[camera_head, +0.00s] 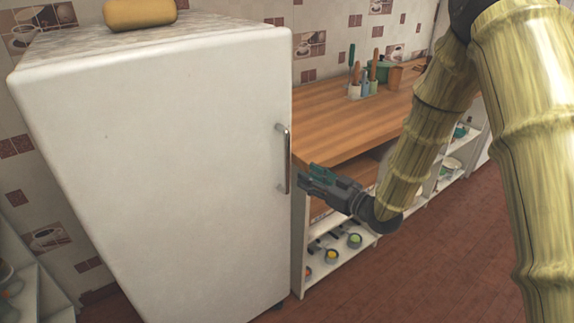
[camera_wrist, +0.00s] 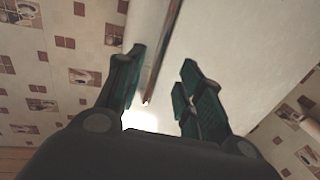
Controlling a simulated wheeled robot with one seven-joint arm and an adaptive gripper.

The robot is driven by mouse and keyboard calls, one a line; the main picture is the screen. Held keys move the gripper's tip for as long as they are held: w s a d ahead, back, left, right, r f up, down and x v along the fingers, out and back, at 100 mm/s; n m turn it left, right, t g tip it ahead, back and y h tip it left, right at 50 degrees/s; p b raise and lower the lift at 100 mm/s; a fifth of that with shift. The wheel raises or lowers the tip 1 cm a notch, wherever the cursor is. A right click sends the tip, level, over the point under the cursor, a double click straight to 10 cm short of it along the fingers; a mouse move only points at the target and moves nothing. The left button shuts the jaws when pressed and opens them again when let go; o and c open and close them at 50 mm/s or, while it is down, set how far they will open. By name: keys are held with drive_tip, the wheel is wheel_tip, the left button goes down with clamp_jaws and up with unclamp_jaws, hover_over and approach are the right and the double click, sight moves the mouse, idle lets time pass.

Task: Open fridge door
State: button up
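The white fridge (camera_head: 170,150) stands at the left in the head view with its door shut. Its metal handle (camera_head: 284,160) is a vertical bar near the door's right edge. My gripper (camera_head: 308,176) is just right of the handle's lower part. In the wrist view my gripper (camera_wrist: 158,88) has its two green fingers apart. The handle (camera_wrist: 163,50) runs between them, and its end shows near the left finger. The fridge's white surface (camera_wrist: 235,40) fills the upper right there. Contact between fingers and handle cannot be made out.
White shelves (camera_head: 345,250) below hold several pans. A yellow object (camera_head: 139,13) lies on the fridge top. The red floor (camera_head: 430,275) looks clear.

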drive_tip(key=p+x, duration=0.1)
drive_tip(key=x, duration=0.8)
drive_tip(key=shift+w+a+p, duration=0.1)
drive_tip(key=shift+a+p, duration=0.05)
drive_tip(key=shift+p, duration=0.25)
clamp_jaws()
